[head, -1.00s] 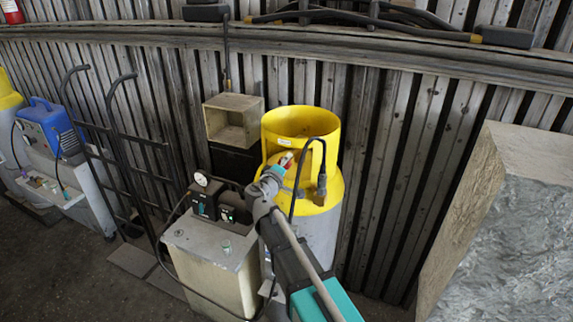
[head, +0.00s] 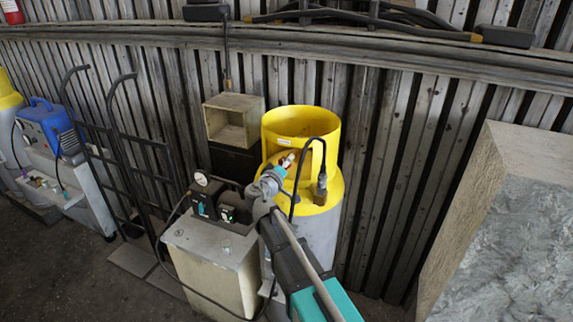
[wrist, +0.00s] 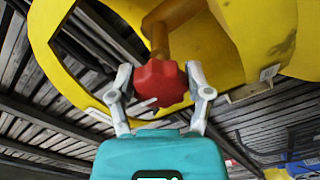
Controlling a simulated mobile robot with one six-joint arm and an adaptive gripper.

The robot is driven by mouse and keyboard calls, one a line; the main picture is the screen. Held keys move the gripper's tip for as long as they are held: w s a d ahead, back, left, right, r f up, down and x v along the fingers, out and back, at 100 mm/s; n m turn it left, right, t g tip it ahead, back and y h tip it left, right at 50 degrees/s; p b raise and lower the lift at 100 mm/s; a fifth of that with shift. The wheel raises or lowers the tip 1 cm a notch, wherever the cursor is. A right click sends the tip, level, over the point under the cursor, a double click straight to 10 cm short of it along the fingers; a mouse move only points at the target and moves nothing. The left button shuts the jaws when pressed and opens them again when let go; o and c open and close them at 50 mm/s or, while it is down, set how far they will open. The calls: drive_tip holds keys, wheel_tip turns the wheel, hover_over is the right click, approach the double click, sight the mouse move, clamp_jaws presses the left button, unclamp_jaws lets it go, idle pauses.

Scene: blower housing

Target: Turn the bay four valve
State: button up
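The bay four valve is a red lobed knob (wrist: 160,84) on a brass stem, under the yellow collar (wrist: 255,30) of a gas cylinder. In the head view the yellow-topped cylinder (head: 322,190) stands upright against the wall, and only a small part of the knob shows at my fingertips. My gripper (wrist: 160,76) has one grey finger on each side of the knob, close against its left and right edges, and appears shut on it. In the head view my gripper (head: 284,166) reaches the collar's opening from the lower front.
A grey box unit (head: 215,255) with gauges (head: 202,180) stands left of the cylinder. A black hose (head: 297,185) loops beside my gripper to a fitting. A hand truck (head: 118,150) stands further left. A large stone-like block (head: 490,220) is at right.

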drive_tip(key=o, duration=0.5)
drive_tip(key=shift+c, duration=0.2)
drive_tip(key=v, duration=1.2)
